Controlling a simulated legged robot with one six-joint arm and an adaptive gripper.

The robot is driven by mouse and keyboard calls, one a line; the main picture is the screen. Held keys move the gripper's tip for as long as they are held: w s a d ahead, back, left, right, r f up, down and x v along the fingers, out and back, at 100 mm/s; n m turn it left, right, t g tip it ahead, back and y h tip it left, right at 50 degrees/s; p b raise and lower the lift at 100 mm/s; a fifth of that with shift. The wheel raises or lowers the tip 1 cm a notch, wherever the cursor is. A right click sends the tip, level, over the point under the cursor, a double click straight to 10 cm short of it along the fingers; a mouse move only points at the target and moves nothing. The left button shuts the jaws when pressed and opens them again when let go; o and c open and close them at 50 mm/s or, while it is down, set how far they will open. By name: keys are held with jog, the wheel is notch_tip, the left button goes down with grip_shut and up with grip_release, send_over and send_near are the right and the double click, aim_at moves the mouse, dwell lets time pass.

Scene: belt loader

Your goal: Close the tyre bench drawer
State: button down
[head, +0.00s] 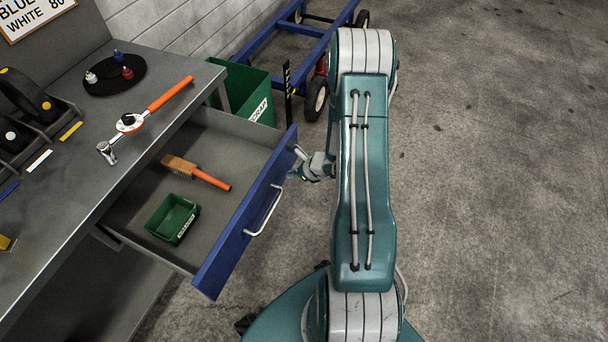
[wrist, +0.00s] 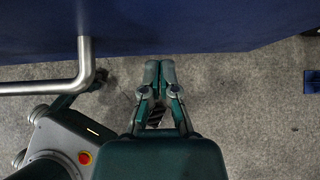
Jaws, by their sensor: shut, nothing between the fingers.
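The tyre bench drawer (head: 244,217) stands pulled well out of the grey bench, with a blue front and a metal bar handle (head: 264,212). Inside lie a brush with an orange handle (head: 197,173) and a small green bin (head: 172,218). My gripper (head: 302,165) is at the outer side of the blue front, near its far end, partly hidden by my arm. In the wrist view my gripper (wrist: 160,68) is shut and empty, its fingertips close to the blue front (wrist: 190,25); I cannot tell if they touch. The handle (wrist: 85,70) is left of the fingers there.
On the bench top (head: 100,190) lie an orange-handled ratchet wrench (head: 145,118) and a dark round mat (head: 105,82) with small valves. A green scrap bin (head: 243,95) and a blue cart (head: 300,30) stand beyond the drawer. Open concrete floor (head: 500,180) lies to the right.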

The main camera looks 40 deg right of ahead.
jog(key=shift+w+a, duration=0.5)
jog(key=shift+w, duration=0.2)
